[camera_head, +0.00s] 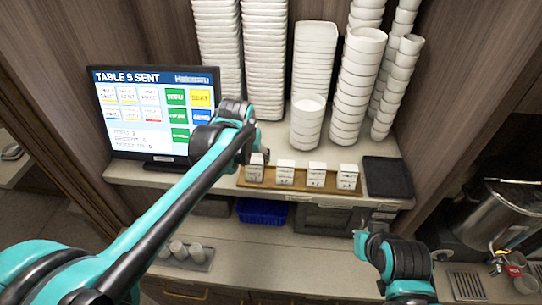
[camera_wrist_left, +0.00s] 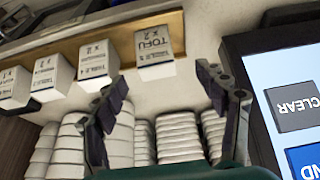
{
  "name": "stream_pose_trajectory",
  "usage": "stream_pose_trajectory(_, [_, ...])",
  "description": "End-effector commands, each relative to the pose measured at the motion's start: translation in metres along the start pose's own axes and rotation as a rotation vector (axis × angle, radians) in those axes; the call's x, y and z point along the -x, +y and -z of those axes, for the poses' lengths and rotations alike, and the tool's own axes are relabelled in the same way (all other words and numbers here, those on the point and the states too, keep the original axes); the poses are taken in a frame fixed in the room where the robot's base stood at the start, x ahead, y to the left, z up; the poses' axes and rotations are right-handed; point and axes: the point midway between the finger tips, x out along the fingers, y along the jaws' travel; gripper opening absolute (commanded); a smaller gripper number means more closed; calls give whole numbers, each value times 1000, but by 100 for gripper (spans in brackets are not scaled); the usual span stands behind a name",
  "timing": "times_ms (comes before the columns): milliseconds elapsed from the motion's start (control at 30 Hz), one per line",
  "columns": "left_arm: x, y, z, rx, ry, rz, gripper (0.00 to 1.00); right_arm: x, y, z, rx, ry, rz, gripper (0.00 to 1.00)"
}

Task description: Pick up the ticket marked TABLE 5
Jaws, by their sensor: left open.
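Several white block-like tickets stand in a row on a wooden tray (camera_head: 270,186) on the shelf. The leftmost ticket (camera_head: 255,172) is partly behind my left gripper (camera_head: 256,155). In the left wrist view a ticket reading TOFU (camera_wrist_left: 155,45) stands just beyond the open, empty fingers of my left gripper (camera_wrist_left: 165,95), toward the top and apart from them. Other tickets (camera_wrist_left: 97,62) stand to its left there. The table numbers are too small to read, so I cannot tell which is TABLE 5.
A screen (camera_head: 125,135) headed TABLE 5 SENT stands left of the tray. Tall stacks of white bowls (camera_head: 362,75) and dishes (camera_head: 266,60) stand behind it. A black tray (camera_head: 387,178) lies to the right. The lower counter (camera_head: 270,260) has clear room.

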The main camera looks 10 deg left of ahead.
Motion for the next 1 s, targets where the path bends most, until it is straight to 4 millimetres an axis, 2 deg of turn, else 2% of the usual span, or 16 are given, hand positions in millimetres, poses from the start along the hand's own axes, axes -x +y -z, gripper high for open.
stream_pose_trajectory(533, [-70,9,4,-1,0,0,72,1,0,1,0,0,0,0])
stream_pose_trajectory(833, [-77,9,4,0,0,0,72,1,0,1,0,0,0,0])
stream_pose_trajectory(867, [-77,9,4,0,0,0,70,1,0,1,0,0,0,0])
stream_pose_trajectory(1000, [-77,9,4,0,0,0,33,1,0,1,0,0,0,0])
